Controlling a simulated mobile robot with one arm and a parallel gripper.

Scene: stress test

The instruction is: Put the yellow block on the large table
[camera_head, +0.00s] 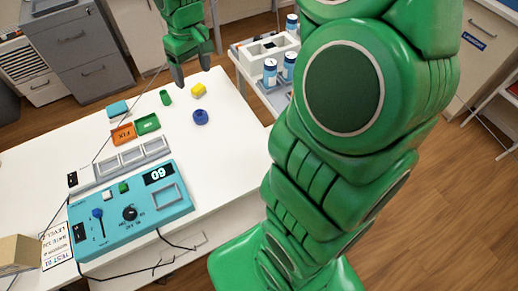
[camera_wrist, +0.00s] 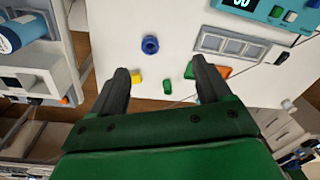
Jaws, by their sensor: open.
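The yellow block (camera_head: 199,90) lies on the large white table (camera_head: 232,135), near its far right edge. In the wrist view the yellow block (camera_wrist: 138,79) shows between the fingers, close to the left one. My gripper (camera_head: 191,70) is open and empty, above the far part of the table near the block. In the wrist view the gripper (camera_wrist: 160,72) points toward the table (camera_wrist: 120,40), with its two fingers spread apart. I cannot tell how high it is above the block.
A blue ring-shaped piece (camera_head: 201,117), green cylinder (camera_head: 165,97), green tray (camera_head: 148,124) and orange tray (camera_head: 123,133) lie near the block. A blue control box (camera_head: 130,212) stands at the near side. A smaller table (camera_head: 245,66) with blue-and-white cans (camera_head: 270,72) stands to the right.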

